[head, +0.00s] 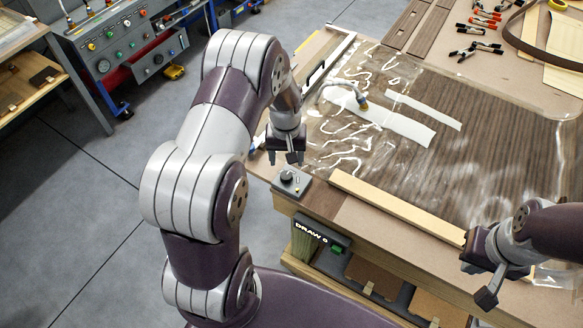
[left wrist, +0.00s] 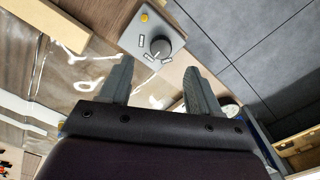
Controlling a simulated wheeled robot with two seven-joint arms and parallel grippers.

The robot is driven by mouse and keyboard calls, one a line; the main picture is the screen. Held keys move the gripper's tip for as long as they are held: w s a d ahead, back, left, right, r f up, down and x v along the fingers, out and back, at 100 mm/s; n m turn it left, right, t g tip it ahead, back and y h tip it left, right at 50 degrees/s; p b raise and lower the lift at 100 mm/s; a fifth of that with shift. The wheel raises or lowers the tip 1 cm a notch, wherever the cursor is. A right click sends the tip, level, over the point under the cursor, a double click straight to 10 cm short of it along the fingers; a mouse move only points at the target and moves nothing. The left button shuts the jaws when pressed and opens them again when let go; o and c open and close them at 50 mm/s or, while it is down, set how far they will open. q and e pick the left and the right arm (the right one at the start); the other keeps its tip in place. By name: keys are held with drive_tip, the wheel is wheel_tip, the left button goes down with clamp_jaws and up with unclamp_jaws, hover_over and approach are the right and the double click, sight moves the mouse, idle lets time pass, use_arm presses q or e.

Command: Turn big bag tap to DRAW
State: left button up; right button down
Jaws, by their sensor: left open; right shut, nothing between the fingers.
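The tap is a black round knob (head: 287,176) on a small grey plate (head: 302,190) at the table's near left corner. A yellow button (left wrist: 144,17) sits on the same plate. My left gripper (head: 286,158) is open above the knob, fingers pointing down, apart from it. In the left wrist view the knob lies beyond the fingertips, roughly between them. My right gripper (head: 479,284) is shut and empty near the table's front edge.
A clear vacuum bag (head: 335,150) with dark veneer and white strips covers the table. A light wooden batten (head: 395,205) lies right of the plate. A "DRAW 0" display (head: 312,232) is on the front below. Clamps (head: 480,48) lie at the back right.

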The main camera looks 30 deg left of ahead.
sight(286, 175)
use_arm(q)
drive_tip(key=f, duration=0.2)
drive_tip(key=f+p, duration=0.1)
drive_tip(key=f, duration=0.4)
drive_tip(key=shift+w+a, duration=0.15)
drive_tip(key=shift+a, duration=0.1)
drive_tip(key=shift+d+f, duration=0.15)
drive_tip(key=shift+f, duration=0.15)
drive_tip(key=c, duration=1)
